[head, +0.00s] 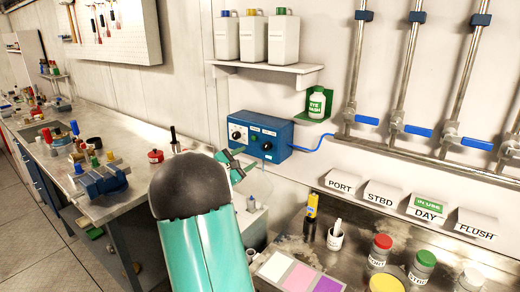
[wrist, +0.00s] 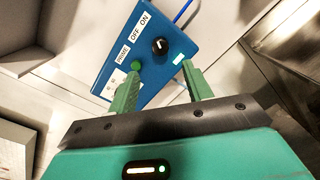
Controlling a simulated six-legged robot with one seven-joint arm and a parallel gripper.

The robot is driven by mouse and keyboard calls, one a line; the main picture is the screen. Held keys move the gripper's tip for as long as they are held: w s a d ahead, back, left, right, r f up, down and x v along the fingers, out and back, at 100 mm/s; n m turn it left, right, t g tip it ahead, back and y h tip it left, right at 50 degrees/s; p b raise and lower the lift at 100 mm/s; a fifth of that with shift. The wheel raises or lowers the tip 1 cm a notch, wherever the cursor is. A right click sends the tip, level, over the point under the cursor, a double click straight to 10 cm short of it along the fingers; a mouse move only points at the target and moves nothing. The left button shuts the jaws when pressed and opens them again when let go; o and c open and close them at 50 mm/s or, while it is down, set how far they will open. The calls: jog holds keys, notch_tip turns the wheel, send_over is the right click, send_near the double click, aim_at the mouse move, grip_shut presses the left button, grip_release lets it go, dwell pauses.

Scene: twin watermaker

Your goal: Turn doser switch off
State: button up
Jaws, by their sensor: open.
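The doser is a blue box (head: 262,122) on the wall below the shelf, with two dark knobs on its front. The box also fills the upper middle of the wrist view (wrist: 150,25), with labels reading PRIME, OFF and ON. The black switch knob (wrist: 160,46) has a pale pointer mark; which label it points to I cannot tell. My gripper (wrist: 162,66) is open and empty, its green fingers appearing either side of and just below the knob. In the head view my gripper (head: 234,168) is just in front of the box's lower left part.
A shelf (head: 268,67) with several white jugs is above the box. A green-labelled eye wash bottle (head: 316,104) and pipes with blue valve handles (head: 367,120) are to the right. A blue tube (head: 318,143) leaves the box.

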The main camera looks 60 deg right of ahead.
aim_at(265, 148)
jog(key=d, duration=0.3)
jog(key=s+d, duration=0.1)
jog(key=d, duration=0.2)
jog(key=s+d, duration=0.1)
jog(key=d, duration=0.2)
jog(key=shift+d, duration=0.4)
jog(key=shift+c, duration=0.4)
jog(key=c, duration=0.9)
